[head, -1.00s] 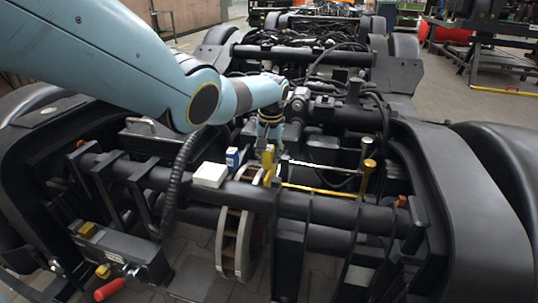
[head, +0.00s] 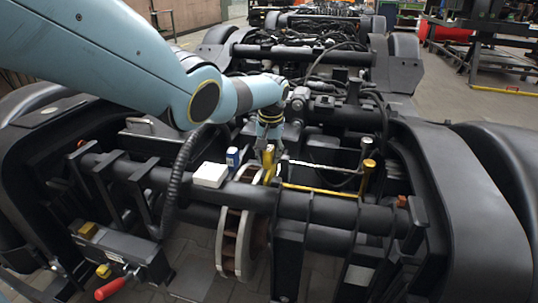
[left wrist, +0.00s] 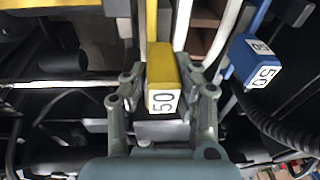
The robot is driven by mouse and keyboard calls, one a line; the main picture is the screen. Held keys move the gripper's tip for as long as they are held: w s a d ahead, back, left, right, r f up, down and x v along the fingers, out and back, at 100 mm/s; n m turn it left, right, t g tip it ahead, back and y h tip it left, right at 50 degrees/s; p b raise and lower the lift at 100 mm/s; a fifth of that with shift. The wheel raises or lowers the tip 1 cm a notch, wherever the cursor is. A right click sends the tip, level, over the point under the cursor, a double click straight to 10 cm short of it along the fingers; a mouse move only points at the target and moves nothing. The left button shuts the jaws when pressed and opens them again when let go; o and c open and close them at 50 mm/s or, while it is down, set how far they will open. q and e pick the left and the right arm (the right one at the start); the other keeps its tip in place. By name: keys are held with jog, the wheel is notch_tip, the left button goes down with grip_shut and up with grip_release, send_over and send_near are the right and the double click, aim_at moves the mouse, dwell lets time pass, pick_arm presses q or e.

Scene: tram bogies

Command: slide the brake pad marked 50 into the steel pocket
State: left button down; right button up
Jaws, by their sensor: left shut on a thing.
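My left gripper (head: 268,146) is shut on a yellow brake pad (left wrist: 163,82) with a white label reading 50. The pad stands between its fingers in the left wrist view. In the head view the yellow pad (head: 268,162) is at the top of the slotted brake disc (head: 228,243), beside the thick cross tube. Pale upright strips (left wrist: 182,25) flank the pad's yellow length in the wrist view. I cannot tell which surfaces form the steel pocket, or how deep the pad sits. My right gripper is not in view.
A blue block (head: 233,157), also labelled 50 in the wrist view (left wrist: 252,62), stands just left of the held pad. A white box (head: 209,174) sits beside it. A yellow rod (head: 320,190), a gold-topped post (head: 367,163) and a black ribbed hose (head: 180,175) are near.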

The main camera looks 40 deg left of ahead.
pick_arm(q)
jog(key=shift+f+b, duration=0.95)
jog(key=shift+f, duration=0.3)
dwell(1.1)
jog(key=c, duration=1)
grip_release()
jog(key=shift+o, duration=0.2)
jog(key=shift+s+d+r, duration=0.15)
jog(key=shift+r, duration=1.15)
jog(key=shift+s+d+r, duration=0.1)
jog(key=shift+d+r, duration=0.1)
jog(key=shift+r, duration=1.15)
jog(key=shift+s+d+r, duration=0.15)
jog(key=shift+r, duration=1.15)
